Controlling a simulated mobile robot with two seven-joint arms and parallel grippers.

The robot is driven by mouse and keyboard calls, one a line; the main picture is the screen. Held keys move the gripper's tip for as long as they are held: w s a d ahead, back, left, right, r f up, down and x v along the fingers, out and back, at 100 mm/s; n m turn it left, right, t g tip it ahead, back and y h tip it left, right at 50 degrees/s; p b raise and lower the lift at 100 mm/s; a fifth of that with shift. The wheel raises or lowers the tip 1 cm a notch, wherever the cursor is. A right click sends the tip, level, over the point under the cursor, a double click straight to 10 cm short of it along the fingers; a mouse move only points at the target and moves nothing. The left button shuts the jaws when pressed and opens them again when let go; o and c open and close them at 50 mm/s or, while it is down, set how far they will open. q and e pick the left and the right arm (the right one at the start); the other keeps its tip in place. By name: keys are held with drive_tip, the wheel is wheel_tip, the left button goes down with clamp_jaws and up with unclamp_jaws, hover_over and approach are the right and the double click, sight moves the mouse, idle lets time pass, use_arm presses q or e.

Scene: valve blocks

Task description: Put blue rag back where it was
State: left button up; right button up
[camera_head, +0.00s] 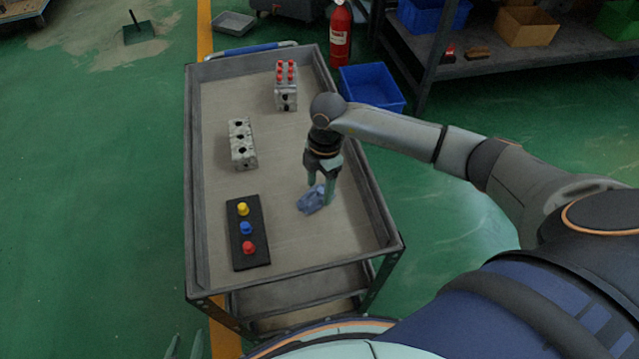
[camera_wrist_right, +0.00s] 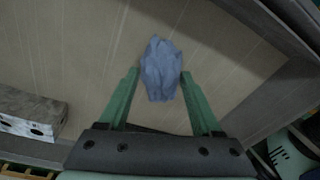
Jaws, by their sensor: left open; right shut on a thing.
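The crumpled blue rag (camera_head: 311,201) is at the right side of the cart's top tray, near its front. In the right wrist view the rag (camera_wrist_right: 160,70) lies between and beyond the green fingertips. My right gripper (camera_head: 322,193) reaches down over the tray and is shut on the rag. It also shows in the right wrist view (camera_wrist_right: 160,77). I cannot tell whether the rag touches the tray floor. My left gripper (camera_head: 185,346) shows only its fingertips at the bottom edge, open and empty, in front of the cart.
The cart tray (camera_head: 290,262) has raised rims. It holds a black button board (camera_head: 240,260) with yellow, blue and red buttons, a grey valve block (camera_head: 242,144), and another block (camera_head: 287,97) with red tops. The tray's middle is clear. A blue bin (camera_head: 372,88) stands behind.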

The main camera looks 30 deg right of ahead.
sight(323, 185)
drive_tip(key=o, duration=1.2)
drive_tip(key=r, duration=0.4)
drive_tip(key=d+r, duration=0.1)
drive_tip(key=r, duration=0.7)
drive_tip(key=shift+w+d, duration=0.15)
drive_tip(key=shift+w, duration=0.15)
